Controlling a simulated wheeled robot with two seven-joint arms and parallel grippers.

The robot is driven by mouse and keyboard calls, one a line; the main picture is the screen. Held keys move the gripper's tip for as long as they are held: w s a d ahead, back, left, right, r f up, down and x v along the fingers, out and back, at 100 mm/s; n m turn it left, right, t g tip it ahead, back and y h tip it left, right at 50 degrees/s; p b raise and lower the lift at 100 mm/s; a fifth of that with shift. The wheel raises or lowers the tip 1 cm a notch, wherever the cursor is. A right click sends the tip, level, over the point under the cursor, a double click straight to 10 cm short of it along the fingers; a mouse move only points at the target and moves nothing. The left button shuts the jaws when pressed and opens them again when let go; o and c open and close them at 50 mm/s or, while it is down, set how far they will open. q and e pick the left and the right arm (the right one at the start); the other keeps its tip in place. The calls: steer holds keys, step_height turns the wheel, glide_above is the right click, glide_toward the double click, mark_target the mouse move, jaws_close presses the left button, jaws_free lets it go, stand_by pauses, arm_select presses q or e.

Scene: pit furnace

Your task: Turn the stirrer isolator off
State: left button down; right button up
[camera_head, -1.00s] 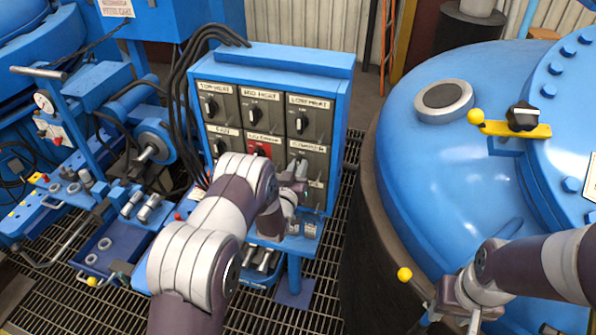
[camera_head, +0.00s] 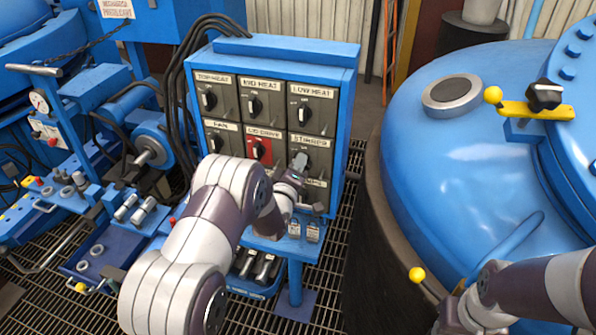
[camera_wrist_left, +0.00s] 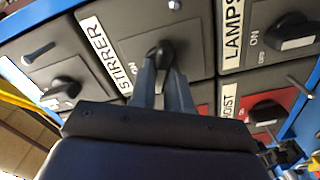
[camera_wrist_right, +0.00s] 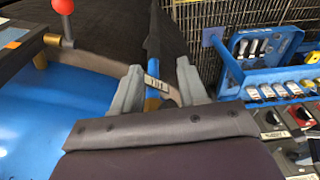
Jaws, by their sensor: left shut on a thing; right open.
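The stirrer isolator (camera_wrist_left: 118,22) is a grey panel unit with a white STIRRER label. In the head view, its label (camera_head: 311,141) is in the right column, second row of the blue cabinet (camera_head: 290,47). In the left wrist view, its black knob (camera_wrist_left: 160,52) sits between the fingertips of my left gripper (camera_wrist_left: 164,72), which is shut on it. An ON mark shows beside the knob; the fingers partly hide the dial. In the head view, my left gripper (camera_head: 298,168) covers the knob. My right gripper (camera_wrist_right: 158,90) is open and empty beside the blue vessel.
Neighbouring isolators have similar knobs, including the red lid drive unit (camera_head: 258,151) and the lamps unit (camera_wrist_left: 258,30). The large blue vessel (camera_head: 450,150), with a yellow lever (camera_head: 525,109), stands at the right.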

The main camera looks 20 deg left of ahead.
arm_select(q)
steer(key=n+b, duration=0.3)
steer(key=n, duration=0.2)
steer(key=shift+f, duration=0.2)
steer(key=shift+n, duration=0.3)
steer(key=c, duration=1.1)
jaws_free()
steer(key=shift+w, duration=0.1)
steer(key=s, duration=0.6)
steer(key=s+b, duration=0.1)
steer(key=s, duration=0.5)
steer(key=shift+s+a+b, duration=0.2)
steer(key=shift+s+b, duration=0.1)
steer(key=shift+s, duration=0.05)
